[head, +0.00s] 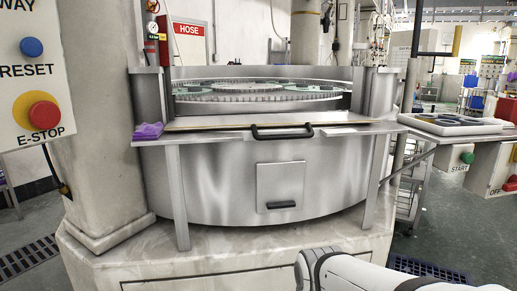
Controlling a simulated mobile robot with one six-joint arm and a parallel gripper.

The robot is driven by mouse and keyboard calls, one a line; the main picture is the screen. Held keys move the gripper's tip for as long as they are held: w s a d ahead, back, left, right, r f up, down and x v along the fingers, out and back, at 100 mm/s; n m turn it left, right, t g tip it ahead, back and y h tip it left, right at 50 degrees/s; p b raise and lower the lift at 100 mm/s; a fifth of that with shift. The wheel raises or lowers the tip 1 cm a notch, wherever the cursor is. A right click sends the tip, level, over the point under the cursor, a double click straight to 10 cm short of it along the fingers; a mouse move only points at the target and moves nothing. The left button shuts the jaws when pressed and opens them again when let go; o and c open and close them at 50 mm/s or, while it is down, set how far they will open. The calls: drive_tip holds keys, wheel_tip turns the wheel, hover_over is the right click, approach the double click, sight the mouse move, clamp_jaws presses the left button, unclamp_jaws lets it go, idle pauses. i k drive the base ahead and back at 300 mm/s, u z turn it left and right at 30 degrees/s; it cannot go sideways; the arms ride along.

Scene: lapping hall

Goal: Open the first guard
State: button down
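In the head view a large round steel lapping machine (225,185) stands in the middle. A flat guard panel (210,134) with a black bar handle (282,132) lies across its front, level with the rim. Behind the panel the toothed lapping plate (255,92) shows uncovered. Which guard counts as the first, I cannot tell. A small square hatch (280,180) with a black handle sits lower on the drum and looks closed. My white arm shows at the bottom right; my gripper is out of the picture.
A control panel with a blue reset button (32,47) and a red E-stop (43,115) is at the left. A purple cloth (148,131) lies on the left ledge. A white tray (450,124) and green start button (467,158) are at the right. A stone base (230,245) juts forward.

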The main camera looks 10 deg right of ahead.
sight(253, 121)
drive_tip(key=z, duration=0.95)
drive_tip(key=k, duration=1.05)
drive_tip(key=u, duration=1.3)
drive_tip(key=i, duration=0.95)
drive_tip(key=z, duration=0.05)
